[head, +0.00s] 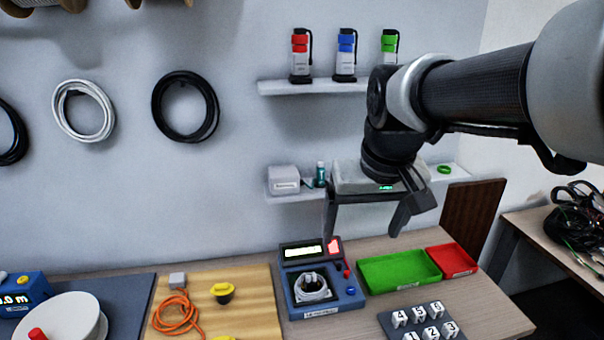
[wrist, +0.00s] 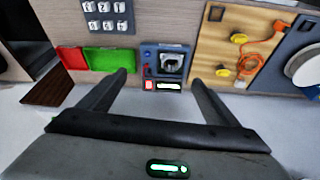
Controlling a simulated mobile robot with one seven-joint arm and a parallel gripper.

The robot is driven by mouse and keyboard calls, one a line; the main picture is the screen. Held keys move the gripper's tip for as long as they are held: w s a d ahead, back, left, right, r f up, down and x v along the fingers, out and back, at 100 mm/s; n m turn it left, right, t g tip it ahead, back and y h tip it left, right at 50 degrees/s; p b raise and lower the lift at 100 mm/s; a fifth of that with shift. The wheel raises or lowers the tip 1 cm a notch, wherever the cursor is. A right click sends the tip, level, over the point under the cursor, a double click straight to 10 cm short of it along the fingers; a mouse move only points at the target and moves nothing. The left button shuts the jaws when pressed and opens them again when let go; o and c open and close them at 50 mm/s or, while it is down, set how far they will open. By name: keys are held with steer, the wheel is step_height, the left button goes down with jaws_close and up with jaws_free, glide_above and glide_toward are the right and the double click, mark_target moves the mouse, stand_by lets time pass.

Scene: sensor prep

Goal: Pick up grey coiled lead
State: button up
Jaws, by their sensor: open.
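The grey coiled lead (head: 312,287) sits on the dark top of a blue tester box (head: 291,304) on the bench. It also shows in the wrist view (wrist: 171,64), small and far off. My gripper (head: 361,233) is open and empty. It hangs in the air above and behind the tester, near the wall. In the wrist view the tester and lead appear between the two open fingers (wrist: 159,78). The lead is not touched by the gripper.
A green tray (head: 400,270) and a red tray (head: 452,261) lie right of the tester. Numbered blocks (head: 424,318) stand in front. A wooden board (head: 258,302) with an orange cable (head: 177,318) is left. Wall shelves (head: 310,87) are behind.

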steer(key=o, duration=0.3)
steer(key=w+a+f+g+b, duration=0.1)
steer(key=w+a+f, duration=0.2)
steer(key=w+f, duration=0.2)
steer(key=w, duration=0.3)
steer(key=shift+f+n+b, duration=0.3)
steer(key=shift+b, duration=0.05)
steer(key=g+b, duration=0.1)
glide_toward(311, 275)
steer(key=shift+n, duration=0.4)
steer(key=f, duration=0.2)
steer(key=f+b, duration=0.1)
steer(key=f, duration=0.1)
steer(key=shift+w+d+f, duration=0.15)
steer(key=shift+w+d, duration=0.05)
steer(key=shift+w, duration=0.2)
steer(key=shift+w+a+f, duration=0.15)
steer(key=shift+f, duration=1.3)
steer(key=shift+w+a+f, duration=0.15)
steer(key=shift+w+f, duration=0.05)
steer(key=shift+f, duration=1.25)
steer(key=shift+c, duration=0.4)
steer(key=c, duration=1)
